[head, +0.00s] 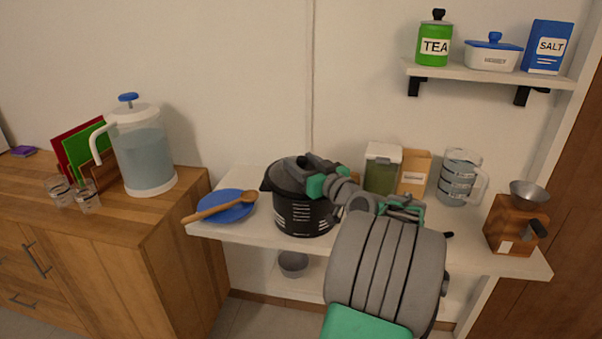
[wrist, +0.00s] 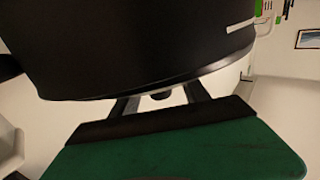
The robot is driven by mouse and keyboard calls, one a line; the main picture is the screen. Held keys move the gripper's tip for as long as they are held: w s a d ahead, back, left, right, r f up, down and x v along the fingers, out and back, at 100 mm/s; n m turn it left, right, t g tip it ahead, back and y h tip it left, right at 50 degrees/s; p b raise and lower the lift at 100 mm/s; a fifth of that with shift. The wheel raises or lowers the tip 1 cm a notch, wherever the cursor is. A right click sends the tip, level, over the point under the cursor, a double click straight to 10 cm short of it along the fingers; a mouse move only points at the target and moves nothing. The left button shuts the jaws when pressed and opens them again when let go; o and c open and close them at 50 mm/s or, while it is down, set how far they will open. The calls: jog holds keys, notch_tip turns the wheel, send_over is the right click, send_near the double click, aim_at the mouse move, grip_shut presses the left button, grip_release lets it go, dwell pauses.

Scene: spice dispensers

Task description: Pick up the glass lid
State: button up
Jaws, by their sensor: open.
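A black pot (head: 301,213) with white markings stands on the white table. A dark lid-like top (head: 284,172) covers it, partly hidden by my gripper; I cannot clearly see glass. My gripper (head: 309,163) is at the top of the pot, over its right side.
A blue plate (head: 236,209) with a wooden spoon (head: 205,211) lies left of the pot. A green-filled container (head: 381,172), a measuring jug (head: 458,178) and a wooden grinder (head: 511,226) stand to the right. A shelf (head: 480,73) hangs above.

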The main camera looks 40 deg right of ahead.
jog(key=shift+w, duration=0.1)
jog(key=shift+c, duration=0.3)
grip_shut()
dwell(0.4)
